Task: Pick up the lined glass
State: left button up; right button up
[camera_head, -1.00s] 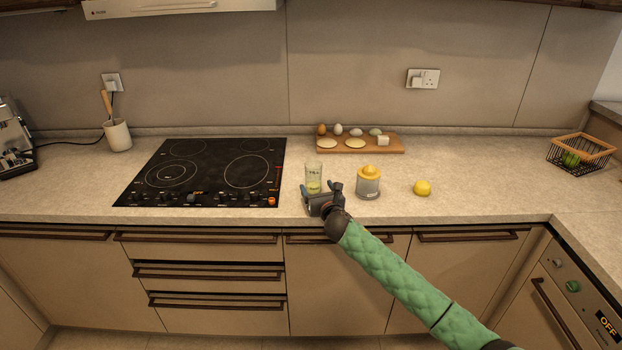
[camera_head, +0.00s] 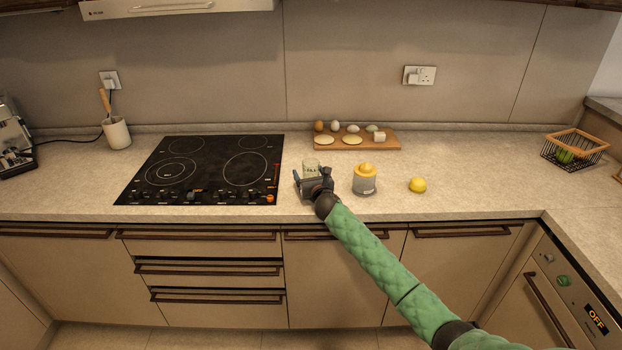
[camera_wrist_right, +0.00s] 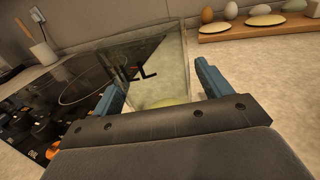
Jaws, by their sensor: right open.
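The lined glass (camera_head: 310,166) stands upright on the counter, just right of the cooktop. It is clear with dark marks, and a little yellow-green shows low inside it in the right wrist view (camera_wrist_right: 150,70). My right gripper (camera_head: 312,178) is at the glass from the front, low over the counter, and hides its lower part in the head view. In the wrist view its two blue fingers (camera_wrist_right: 160,85) are open, one on each side of the glass. I cannot tell whether they touch it. My left gripper is not in view.
A grey juicer with yellow top (camera_head: 365,180) and a lemon (camera_head: 417,185) stand right of the glass. The black cooktop (camera_head: 205,170) is close on the left. A wooden board (camera_head: 385,143) with eggs and slices lies behind.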

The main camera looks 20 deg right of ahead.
jog(key=c, duration=1.2)
jog(key=shift+r, duration=0.15)
